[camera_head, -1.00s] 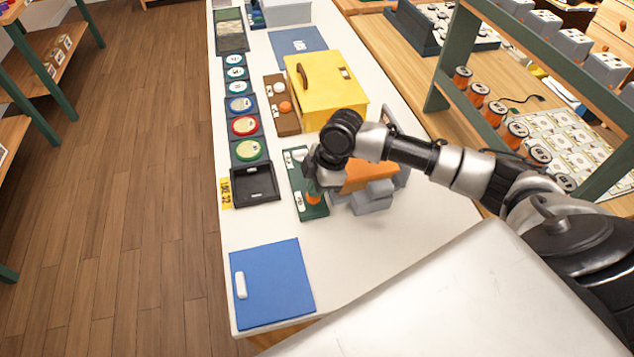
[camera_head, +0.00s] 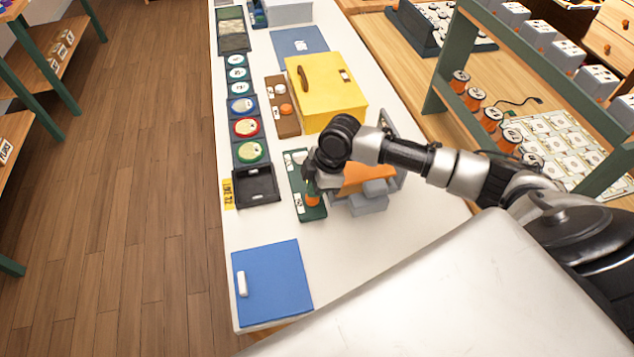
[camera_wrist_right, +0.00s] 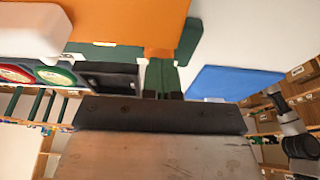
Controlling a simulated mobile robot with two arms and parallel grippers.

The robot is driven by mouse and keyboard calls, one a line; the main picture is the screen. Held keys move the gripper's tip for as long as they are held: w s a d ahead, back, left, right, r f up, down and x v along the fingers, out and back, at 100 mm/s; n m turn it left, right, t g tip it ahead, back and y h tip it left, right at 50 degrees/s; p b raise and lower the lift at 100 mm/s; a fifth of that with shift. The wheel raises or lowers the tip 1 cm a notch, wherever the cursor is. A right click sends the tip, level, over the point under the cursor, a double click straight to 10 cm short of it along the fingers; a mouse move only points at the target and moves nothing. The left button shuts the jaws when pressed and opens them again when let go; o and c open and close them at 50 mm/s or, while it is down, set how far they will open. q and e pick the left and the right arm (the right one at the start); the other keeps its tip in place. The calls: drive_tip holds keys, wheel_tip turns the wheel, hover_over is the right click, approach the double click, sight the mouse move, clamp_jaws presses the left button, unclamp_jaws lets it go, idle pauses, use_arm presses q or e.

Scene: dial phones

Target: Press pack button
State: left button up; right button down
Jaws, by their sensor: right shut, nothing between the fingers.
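A dark green panel (camera_head: 297,170) lies on the white counter, with a white button (camera_head: 299,157) toward its far end and an orange button (camera_head: 313,199) toward its near end. My right gripper (camera_head: 311,188) points down over the near part of the panel, at the orange button, and partly hides it. Its fingers are shut and empty. In the right wrist view the fingertips (camera_wrist_right: 161,66) meet a small orange area (camera_wrist_right: 159,52); whether they press it I cannot tell. My left gripper is not in view. Any label naming the pack button is too small to read.
A grey and orange device (camera_head: 370,203) stands right beside the gripper. A yellow box (camera_head: 335,105), a brown two-button panel (camera_head: 283,122) and a black tray (camera_head: 256,186) are nearby.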

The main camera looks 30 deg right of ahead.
wheel_tip(320, 180, up, 2)
drive_tip(key=shift+r+p, duration=0.25)
drive_tip(key=shift+p, duration=0.35)
use_arm(q)
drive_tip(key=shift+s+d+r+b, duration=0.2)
drive_tip(key=shift+b, duration=0.8)
use_arm(e)
drive_tip(key=v, duration=0.9)
drive_tip(key=shift+d+r, duration=0.25)
drive_tip(key=shift+r, duration=0.05)
